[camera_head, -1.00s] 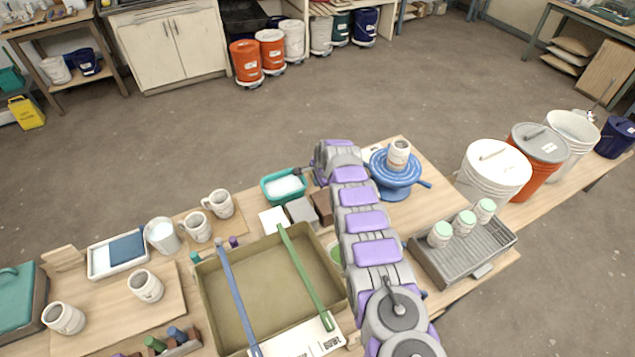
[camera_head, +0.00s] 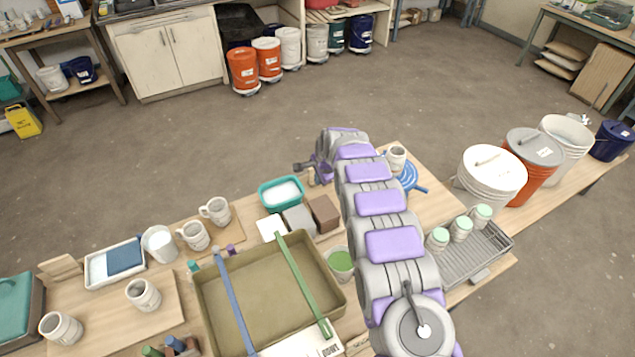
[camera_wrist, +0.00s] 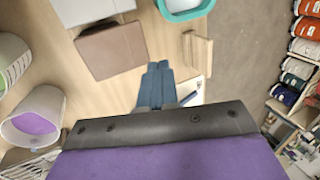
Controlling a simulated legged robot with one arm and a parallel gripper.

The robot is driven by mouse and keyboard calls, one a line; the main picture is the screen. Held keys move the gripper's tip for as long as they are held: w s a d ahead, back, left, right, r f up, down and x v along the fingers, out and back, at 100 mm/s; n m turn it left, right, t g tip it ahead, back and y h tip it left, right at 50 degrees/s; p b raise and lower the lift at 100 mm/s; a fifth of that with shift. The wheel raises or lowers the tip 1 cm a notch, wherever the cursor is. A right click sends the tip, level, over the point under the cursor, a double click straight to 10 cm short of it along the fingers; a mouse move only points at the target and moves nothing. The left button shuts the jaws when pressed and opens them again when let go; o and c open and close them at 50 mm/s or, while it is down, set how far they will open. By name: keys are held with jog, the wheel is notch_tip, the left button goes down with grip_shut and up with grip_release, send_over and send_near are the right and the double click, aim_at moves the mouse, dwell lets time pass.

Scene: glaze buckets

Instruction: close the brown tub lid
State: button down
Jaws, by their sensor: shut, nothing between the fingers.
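My gripper (camera_head: 305,167) is at the far end of my arm, beyond the table's small blocks; its closed fingers (camera_wrist: 157,86) show in the wrist view with nothing between them. A brown box-like thing (camera_head: 323,214) stands between a grey block and my arm. It also shows in the wrist view (camera_wrist: 112,50), left of and apart from my fingers. I cannot make out a separate lid on it. A wide olive-brown tub (camera_head: 270,312) with a blue and a green bar across its top stands open at the front. I cannot tell which the task means.
A teal basin (camera_head: 263,193) is near the gripper. A green-filled cup (camera_head: 341,264) is beside my arm. A blue wheel (camera_head: 408,180) with a mug (camera_head: 397,158) is partly hidden behind my arm. Lidded buckets (camera_head: 491,174) stand at right.

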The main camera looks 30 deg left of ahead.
jog(key=v, duration=0.8)
